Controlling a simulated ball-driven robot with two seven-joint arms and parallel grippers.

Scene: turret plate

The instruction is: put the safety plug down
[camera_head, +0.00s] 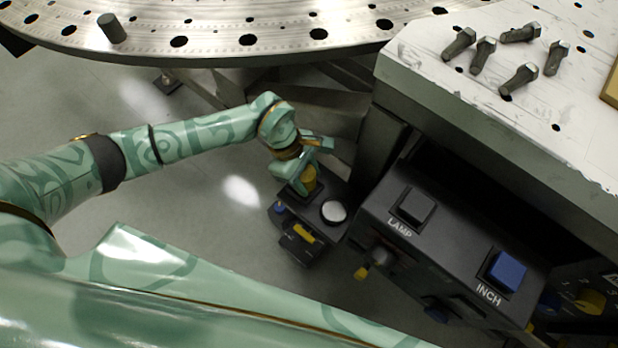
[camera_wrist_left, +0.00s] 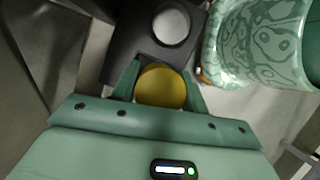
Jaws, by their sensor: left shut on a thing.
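My left gripper (camera_head: 304,182) is shut on a yellow round piece, the safety plug (camera_head: 310,178), over a small dark box (camera_head: 318,232) below the bench. In the left wrist view the plug (camera_wrist_left: 161,87) shows as a yellow disc between the two green fingers of my gripper (camera_wrist_left: 160,84). The dark box (camera_wrist_left: 128,58) lies just beyond it. The plug's lower end is hidden, so I cannot tell whether it touches the box or is in a socket. My right gripper is not in view.
The box carries a round white button (camera_head: 334,212). A black panel with a LAMP switch (camera_head: 416,207) and a blue INCH button (camera_head: 507,271) stands to the right. Several bolts (camera_head: 520,79) lie on the white bench (camera_head: 560,130). A perforated round plate (camera_head: 215,28) spans the back.

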